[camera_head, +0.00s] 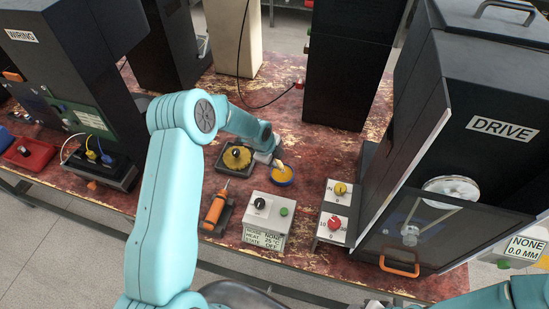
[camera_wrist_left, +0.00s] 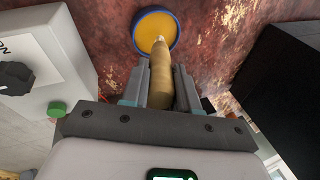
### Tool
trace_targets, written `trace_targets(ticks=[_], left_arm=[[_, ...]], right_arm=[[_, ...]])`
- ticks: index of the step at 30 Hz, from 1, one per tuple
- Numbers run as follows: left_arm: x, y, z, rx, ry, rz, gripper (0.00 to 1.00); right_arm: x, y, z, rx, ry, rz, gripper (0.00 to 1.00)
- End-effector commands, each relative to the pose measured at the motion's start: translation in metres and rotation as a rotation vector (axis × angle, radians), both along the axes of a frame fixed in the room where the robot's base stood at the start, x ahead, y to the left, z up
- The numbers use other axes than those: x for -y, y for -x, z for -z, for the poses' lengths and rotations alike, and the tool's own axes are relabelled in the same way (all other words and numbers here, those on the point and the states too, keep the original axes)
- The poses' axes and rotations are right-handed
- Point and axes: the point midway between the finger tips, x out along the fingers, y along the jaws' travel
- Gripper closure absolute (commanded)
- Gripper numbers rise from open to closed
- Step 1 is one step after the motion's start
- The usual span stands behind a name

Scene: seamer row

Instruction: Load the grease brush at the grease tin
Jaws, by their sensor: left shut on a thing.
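The grease tin (camera_head: 281,175) is a low round tin with a blue rim and orange-yellow grease, standing on the worn red bench. It also shows in the left wrist view (camera_wrist_left: 156,27), near the top. My left gripper (camera_head: 268,151) is just behind the tin in the head view. It is shut on the grease brush, whose tan handle (camera_wrist_left: 161,83) sits between the fingers in the left wrist view. The brush's pale tip overlaps the grease there; I cannot tell whether it touches. My right gripper is out of view; only teal links of my right arm show at lower right.
A white control box (camera_head: 268,227) with a black knob and green button stands in front of the tin. Boxes with yellow and red knobs (camera_head: 335,220) stand to its right, beside the DRIVE machine (camera_head: 500,126). An orange-handled tool (camera_head: 216,208) lies left. Bare bench lies behind the tin.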

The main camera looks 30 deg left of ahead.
Motion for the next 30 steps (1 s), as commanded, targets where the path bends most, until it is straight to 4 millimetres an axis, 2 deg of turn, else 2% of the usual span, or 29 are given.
trace_targets(ticks=[30], left_arm=[[0.0, 0.0, 0.011, 0.0, 0.0, 0.0, 1.0]], right_arm=[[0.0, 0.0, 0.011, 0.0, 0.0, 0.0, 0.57]])
